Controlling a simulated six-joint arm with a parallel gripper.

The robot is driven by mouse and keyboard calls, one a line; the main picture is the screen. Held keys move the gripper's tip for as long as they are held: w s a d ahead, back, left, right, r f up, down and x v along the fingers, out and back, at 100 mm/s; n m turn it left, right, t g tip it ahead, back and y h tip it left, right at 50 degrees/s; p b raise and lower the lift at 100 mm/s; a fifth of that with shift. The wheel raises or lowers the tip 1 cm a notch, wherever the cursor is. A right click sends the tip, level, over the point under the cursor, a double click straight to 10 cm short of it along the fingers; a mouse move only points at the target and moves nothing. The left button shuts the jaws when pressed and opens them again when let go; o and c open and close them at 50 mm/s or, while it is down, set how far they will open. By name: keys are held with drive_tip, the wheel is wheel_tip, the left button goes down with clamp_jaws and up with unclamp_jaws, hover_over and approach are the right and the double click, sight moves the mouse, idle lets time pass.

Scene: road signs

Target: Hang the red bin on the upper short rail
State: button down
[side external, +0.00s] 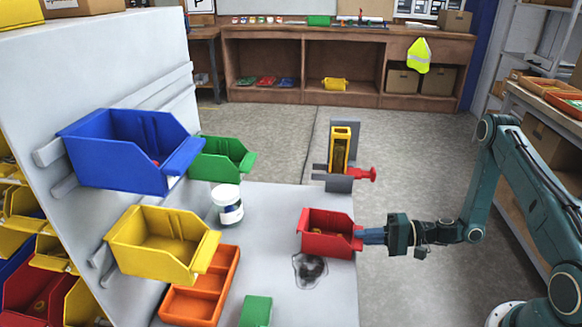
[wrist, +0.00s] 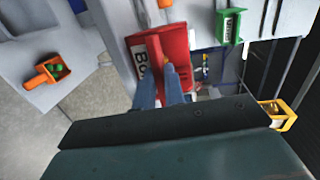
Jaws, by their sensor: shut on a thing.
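The red bin (side external: 325,242) is at the right part of the grey table in the side view. My gripper (side external: 372,236) is shut on its front lip, from the right. The bin is roughly level; I cannot tell whether it touches the table. In the wrist view the red bin (wrist: 160,62), with a white label, lies ahead between my fingers (wrist: 163,88). Pale rails (side external: 150,97) run along the upper part of the grey panel (side external: 110,60) at the left. The blue bin (side external: 115,160) is at the upper rails and covers part of them.
A yellow bin (side external: 155,245) is at the lower rails. A green bin (side external: 222,160), a white jar (side external: 227,205), an orange tray (side external: 195,305) and a green block (side external: 256,311) are nearby. A yellow holder with a red clamp (side external: 343,155) stands behind the red bin. The table's centre (side external: 270,225) is clear.

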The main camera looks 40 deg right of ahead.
drive_tip(key=shift+r, duration=0.4)
idle(0.5)
drive_tip(key=shift+r, duration=1.05)
drive_tip(key=shift+s+a+f+v, duration=0.1)
drive_tip(key=shift+v, duration=0.7)
drive_tip(key=shift+s+a+f+v, duration=0.1)
drive_tip(key=shift+v, duration=0.7)
drive_tip(key=shift+s+a+f+v, duration=0.1)
drive_tip(key=shift+s+f+v, duration=0.05)
drive_tip(key=shift+v, duration=0.7)
drive_tip(key=shift+w+r, duration=0.1)
drive_tip(key=shift+w, duration=0.05)
